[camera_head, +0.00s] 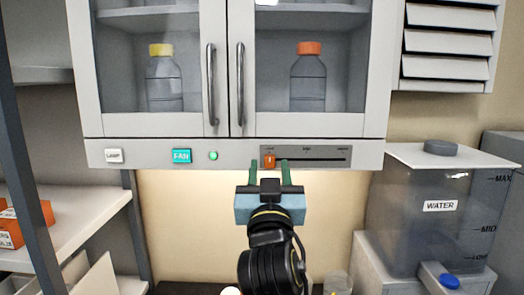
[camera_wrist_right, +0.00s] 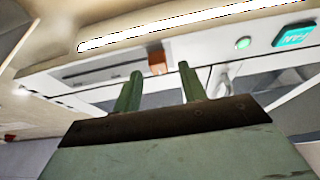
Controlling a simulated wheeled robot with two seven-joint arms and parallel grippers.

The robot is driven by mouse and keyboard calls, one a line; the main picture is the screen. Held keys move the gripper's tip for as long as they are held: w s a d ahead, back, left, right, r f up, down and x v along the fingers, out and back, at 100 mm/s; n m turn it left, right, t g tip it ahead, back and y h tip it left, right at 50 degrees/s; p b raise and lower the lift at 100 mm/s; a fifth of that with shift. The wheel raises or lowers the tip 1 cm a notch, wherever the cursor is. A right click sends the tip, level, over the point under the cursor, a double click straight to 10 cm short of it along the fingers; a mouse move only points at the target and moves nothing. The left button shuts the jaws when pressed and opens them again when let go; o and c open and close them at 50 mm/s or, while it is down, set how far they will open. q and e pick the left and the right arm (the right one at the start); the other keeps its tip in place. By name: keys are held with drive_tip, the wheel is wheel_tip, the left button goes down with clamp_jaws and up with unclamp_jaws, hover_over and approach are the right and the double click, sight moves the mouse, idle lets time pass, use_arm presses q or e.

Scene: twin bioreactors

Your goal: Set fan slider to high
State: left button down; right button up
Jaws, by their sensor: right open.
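The fan slider is an orange knob (camera_head: 269,160) at the left end of a dark slot (camera_head: 315,159) in the panel under the cabinet. Small marks stand above the slot, at its left end, middle and right end; they are hard to read. My right gripper (camera_head: 269,164) is open, its two green fingers pointing up at the panel, one on each side of the knob. In the right wrist view the knob (camera_wrist_right: 157,63) shows between the fingertips (camera_wrist_right: 160,71); I cannot tell if either touches it. My left gripper is not in view.
A teal fan button (camera_head: 181,156), a lit green light (camera_head: 213,155) and a white lamp button (camera_head: 114,156) sit left on the panel. Cabinet doors with long handles (camera_head: 211,85) are above. A water tank (camera_head: 430,225) stands right. Right of the knob the slot is clear.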

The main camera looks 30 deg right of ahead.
drive_tip(key=shift+x, duration=0.75)
drive_tip(key=shift+s, duration=0.1)
drive_tip(key=shift+c, duration=0.4)
clamp_jaws()
